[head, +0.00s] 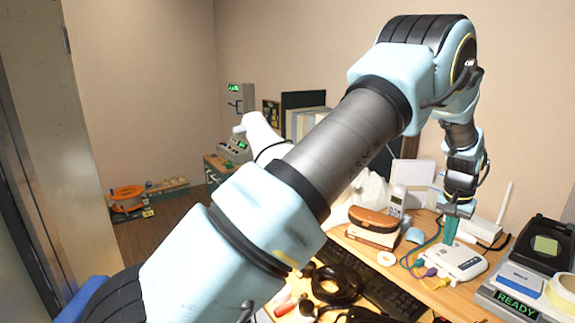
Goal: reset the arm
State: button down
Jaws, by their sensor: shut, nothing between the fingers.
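My arm reaches from the lower left up across the view and bends down at the right. My gripper (451,230) points down at the right with its teal fingers together and nothing seen between them. Its tips are just above or in front of a white box with cables (456,262) on the wooden desk; I cannot tell whether they touch it. My arm hides the middle of the desk and part of the wall behind.
The desk is crowded. Around the gripper are a white router with an antenna (484,228), a cordless phone (397,200), a brown case (374,218), a black keyboard (385,296) and a device reading READY (515,303). Open floor (150,238) lies at the left.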

jog(key=w+a+r+n, duration=0.2)
jog(key=a, duration=0.7)
jog(key=w+a+r+n, duration=0.1)
jog(key=w+a+r, duration=0.1)
jog(key=a, duration=0.8)
jog(key=w+a+r+n, duration=0.2)
jog(key=a+r, duration=0.1)
jog(key=a, duration=0.6)
jog(key=s+a+n, duration=0.1)
jog(key=s+a, duration=0.3)
jog(key=a, duration=0.3)
jog(key=s+a+n, duration=0.1)
jog(key=s+a, duration=0.4)
jog(key=a, duration=0.3)
jog(key=s+a+n+y, duration=0.1)
jog(key=s+a, duration=0.4)
jog(key=a, duration=0.3)
jog(key=shift+a+r+n+t, duration=0.15)
jog(key=shift+r+n+t, duration=0.15)
jog(key=shift+r+n, duration=0.15)
